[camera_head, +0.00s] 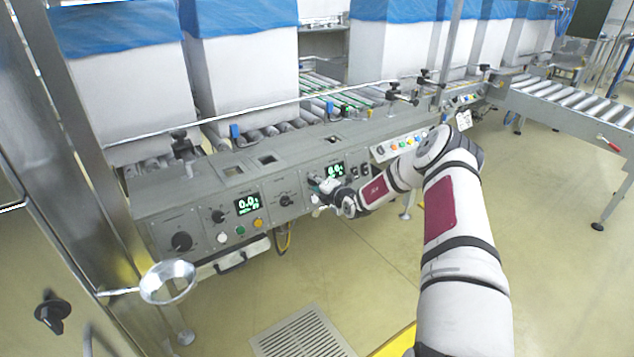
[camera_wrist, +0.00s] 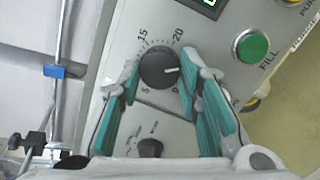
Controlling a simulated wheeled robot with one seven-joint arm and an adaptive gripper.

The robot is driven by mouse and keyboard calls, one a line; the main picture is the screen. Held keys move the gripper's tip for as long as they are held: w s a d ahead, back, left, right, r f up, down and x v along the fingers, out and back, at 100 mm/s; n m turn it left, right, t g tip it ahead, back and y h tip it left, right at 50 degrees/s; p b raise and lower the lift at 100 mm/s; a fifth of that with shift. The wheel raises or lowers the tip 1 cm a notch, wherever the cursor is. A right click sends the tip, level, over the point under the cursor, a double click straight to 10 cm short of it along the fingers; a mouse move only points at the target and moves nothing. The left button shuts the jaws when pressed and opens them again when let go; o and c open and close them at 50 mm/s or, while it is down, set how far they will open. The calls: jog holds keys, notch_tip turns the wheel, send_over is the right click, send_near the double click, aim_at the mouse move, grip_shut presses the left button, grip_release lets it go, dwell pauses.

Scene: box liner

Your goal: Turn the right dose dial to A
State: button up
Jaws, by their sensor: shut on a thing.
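The right dose dial (camera_wrist: 158,67) is a round black knob with a white pointer line, on the grey panel. Its pointer faces right in the wrist view. The marks 15 and 20 show above it and 5 at its lower left; a mark at the lower right is partly covered by a finger, and I cannot make out an A. My gripper (camera_wrist: 162,76) is shut on the dial, one teal-padded finger on each side. In the head view my gripper (camera_head: 327,189) is at the right part of the panel and hides most of the dial.
A green FILL button (camera_wrist: 250,46) is right of the dial, and a smaller black knob (camera_wrist: 150,147) sits between my fingers. A left dial (camera_head: 218,216) and left display (camera_head: 247,204) are farther along the panel (camera_head: 160,203). A steel funnel ring (camera_head: 168,282) juts out at lower left.

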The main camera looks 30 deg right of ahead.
dwell(0.4)
jog(key=o, duration=1.1)
jog(key=shift+o, duration=0.2)
jog(key=v, duration=1.2)
